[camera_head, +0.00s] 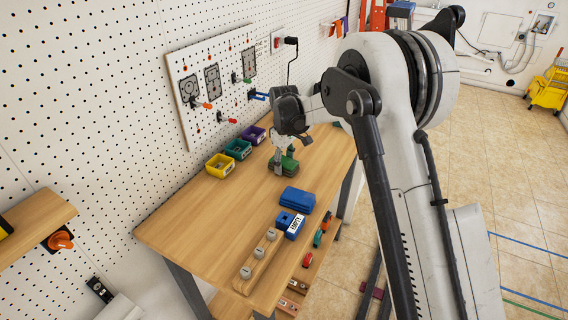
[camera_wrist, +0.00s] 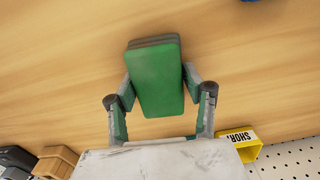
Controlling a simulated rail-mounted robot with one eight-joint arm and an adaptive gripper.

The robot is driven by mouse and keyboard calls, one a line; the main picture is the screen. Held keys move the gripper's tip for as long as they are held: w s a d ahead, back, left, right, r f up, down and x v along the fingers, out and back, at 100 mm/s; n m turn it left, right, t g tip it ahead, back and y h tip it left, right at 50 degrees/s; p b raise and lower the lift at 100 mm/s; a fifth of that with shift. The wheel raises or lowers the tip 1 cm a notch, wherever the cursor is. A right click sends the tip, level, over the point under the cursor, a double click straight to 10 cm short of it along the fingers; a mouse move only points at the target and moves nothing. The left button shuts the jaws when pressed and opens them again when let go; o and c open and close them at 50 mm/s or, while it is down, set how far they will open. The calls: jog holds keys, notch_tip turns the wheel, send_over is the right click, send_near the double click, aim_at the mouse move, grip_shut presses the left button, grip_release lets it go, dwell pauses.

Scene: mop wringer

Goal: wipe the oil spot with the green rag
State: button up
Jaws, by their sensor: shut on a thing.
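The green rag is a folded, block-like pad (camera_head: 289,164) near the far part of the wooden bench top. My gripper (camera_head: 283,163) points down at it, shut on its sides. In the wrist view the green rag (camera_wrist: 157,88) sits between the two fingers of my gripper (camera_wrist: 158,80), its flat face towards the camera. Whether it touches the wood or hangs just above it, I cannot tell. No oil spot is discernible in either view; the rag and my arm hide part of the bench.
A folded blue rag (camera_head: 297,197), a blue labelled box (camera_head: 294,228) and a wooden strip with grey knobs (camera_head: 258,262) stand nearer on the bench (camera_head: 220,222). Yellow (camera_head: 219,167), green (camera_head: 238,150) and purple (camera_head: 254,135) bins line the pegboard. The bench's left part is clear.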

aim_at(294, 164)
jog(key=shift+d, duration=0.1)
jog(key=shift+s+d+f+b, duration=0.1)
jog(key=shift+s+d+b, duration=0.35)
jog(key=shift+d, duration=0.4)
jog(key=shift+s+d+b, duration=0.3)
jog(key=shift+s+d, duration=0.15)
jog(key=shift+d, duration=0.4)
jog(key=shift+w+a, duration=0.1)
jog(key=shift+w+a+b, duration=0.2)
jog(key=shift+w+a, duration=0.2)
jog(key=shift+a, duration=0.5)
jog(key=shift+w+a+b, duration=0.15)
jog(key=shift+w+a, duration=0.25)
jog(key=shift+a, duration=0.45)
jog(key=shift+r+p, duration=1.3)
jog(key=shift+r, duration=2.3)
